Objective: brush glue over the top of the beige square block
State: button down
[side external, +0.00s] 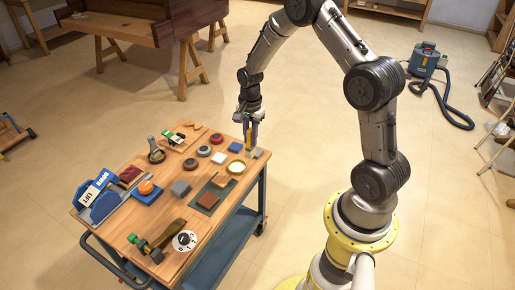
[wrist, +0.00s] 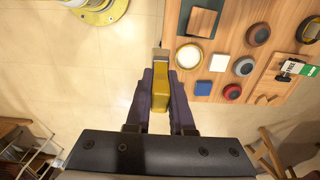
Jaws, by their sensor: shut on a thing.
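My gripper (wrist: 160,83) is shut on a yellow-handled brush (wrist: 159,86). The brush also shows in the side view (side external: 249,138), hanging below my gripper near the table's far right corner. In the wrist view its tip shows just off the table edge, over the floor. A pale, nearly white square block (side external: 219,157) lies on the table and also shows in the wrist view (wrist: 219,62); it may be the beige one. A round dish with pale yellow contents (side external: 236,167), also in the wrist view (wrist: 189,56), sits beside it. The brush appears apart from both.
The wooden table (side external: 165,215) is crowded. A blue block (wrist: 203,88) and several dark and red discs (side external: 203,150) lie near. A brown block (side external: 208,199) sits on a green mat. An orange-topped item (side external: 146,187) and blue box (side external: 92,190) stand left.

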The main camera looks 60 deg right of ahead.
jog(key=w+d+f, duration=0.3)
jog(key=w, duration=0.4)
jog(key=shift+w+d+f, duration=0.1)
jog(key=shift+w+f, duration=0.15)
jog(key=shift+f, duration=1.35)
jog(key=shift+w+d+f, duration=0.1)
jog(key=shift+w+f, duration=0.15)
jog(key=shift+f, duration=1.4)
jog(key=shift+w+f, duration=0.25)
jog(key=shift+f, duration=1.35)
jog(key=shift+f, duration=0.6)
notch_tip(320, 180, up, 7)
